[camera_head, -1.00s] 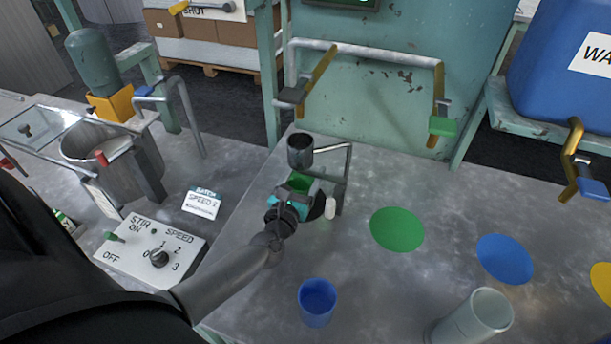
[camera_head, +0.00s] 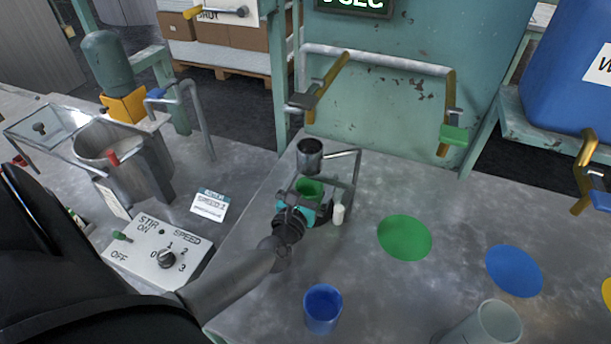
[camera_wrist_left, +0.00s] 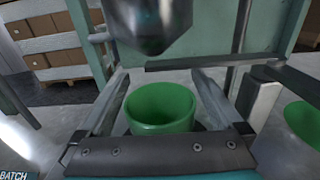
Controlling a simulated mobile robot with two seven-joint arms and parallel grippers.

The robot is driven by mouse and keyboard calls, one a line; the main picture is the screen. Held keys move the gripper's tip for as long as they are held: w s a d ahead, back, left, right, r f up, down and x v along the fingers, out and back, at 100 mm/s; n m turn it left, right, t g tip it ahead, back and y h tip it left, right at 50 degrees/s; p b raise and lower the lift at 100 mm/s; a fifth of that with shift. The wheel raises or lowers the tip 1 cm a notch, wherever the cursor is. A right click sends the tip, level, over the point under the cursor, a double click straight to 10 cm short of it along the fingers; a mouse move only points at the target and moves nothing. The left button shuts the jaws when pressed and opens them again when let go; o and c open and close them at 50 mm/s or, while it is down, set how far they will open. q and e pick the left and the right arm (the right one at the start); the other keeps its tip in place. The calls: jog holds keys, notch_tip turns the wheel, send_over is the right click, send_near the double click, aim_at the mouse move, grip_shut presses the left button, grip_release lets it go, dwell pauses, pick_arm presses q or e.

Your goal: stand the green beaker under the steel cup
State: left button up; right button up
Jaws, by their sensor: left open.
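The green beaker (camera_head: 310,187) stands upright on the metal bench, below the steel cup (camera_head: 310,152), which is held on a bent rod stand. In the left wrist view the beaker (camera_wrist_left: 160,108) sits between the two fingers, with visible gaps at its sides. The steel cup (camera_wrist_left: 148,22) hangs above and slightly beyond it there. My left gripper (camera_head: 305,200) is open around the beaker, low at the bench. The beaker's base is hidden by the gripper. My right gripper is not in view.
A blue beaker (camera_head: 322,309) and a pale cylinder (camera_head: 484,328) stand nearer. Green (camera_head: 404,238) and blue (camera_head: 514,271) discs mark the bench to the right. The stir control box (camera_head: 158,252) is left. Bench between is clear.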

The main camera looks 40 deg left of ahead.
aim_at(304, 197)
pick_arm(q)
jog(key=v, duration=1.2)
dwell(1.2)
